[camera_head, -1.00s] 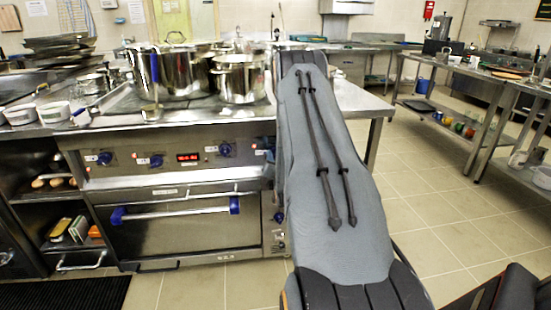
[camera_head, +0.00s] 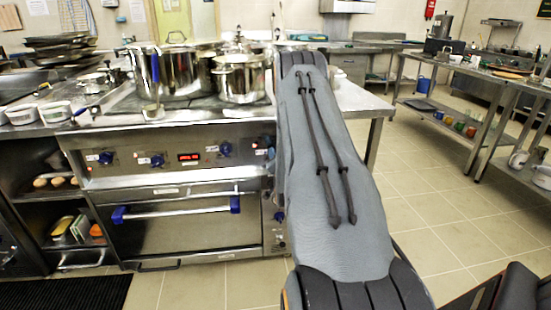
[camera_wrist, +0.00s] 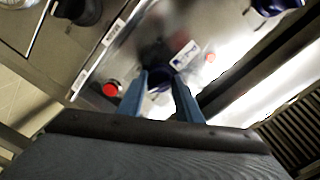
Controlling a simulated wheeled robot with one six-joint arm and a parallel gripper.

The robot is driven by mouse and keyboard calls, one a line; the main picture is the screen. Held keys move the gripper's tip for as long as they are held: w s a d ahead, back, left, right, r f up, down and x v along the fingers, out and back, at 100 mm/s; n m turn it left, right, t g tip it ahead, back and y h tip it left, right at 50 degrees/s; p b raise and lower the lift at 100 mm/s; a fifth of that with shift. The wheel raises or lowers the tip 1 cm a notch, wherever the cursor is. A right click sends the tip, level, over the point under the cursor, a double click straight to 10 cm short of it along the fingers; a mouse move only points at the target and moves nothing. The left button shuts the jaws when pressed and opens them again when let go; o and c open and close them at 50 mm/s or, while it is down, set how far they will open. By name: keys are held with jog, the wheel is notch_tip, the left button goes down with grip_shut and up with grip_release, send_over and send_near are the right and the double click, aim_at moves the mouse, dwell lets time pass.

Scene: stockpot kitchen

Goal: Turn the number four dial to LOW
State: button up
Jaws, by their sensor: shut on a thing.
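My gripper (camera_wrist: 158,82) is shut on a blue dial (camera_wrist: 159,99) on the steel control panel in the wrist view. The two blue fingers stand on either side of it. A small white label is beside the dial, but its print is too blurred to read, and I cannot tell which setting the dial points to. In the head view my arm hides the gripper and the right end of the panel. Other blue dials show there: a left one (camera_head: 105,158), a second one (camera_head: 157,160) and one right of the red display (camera_head: 225,149).
A red light (camera_wrist: 110,88) sits left of the fingers in the wrist view. Below the panel is an oven with a handle (camera_head: 178,210). Steel pots (camera_head: 240,78) and a ladle stand on the cooktop above. Open floor (camera_head: 435,200) lies to the right.

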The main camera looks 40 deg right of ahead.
jog(key=o, duration=1)
jog(key=shift+o, duration=0.2)
jog(key=v, duration=0.7)
jog(key=shift+s+a, duration=0.2)
jog(key=shift+s, duration=0.15)
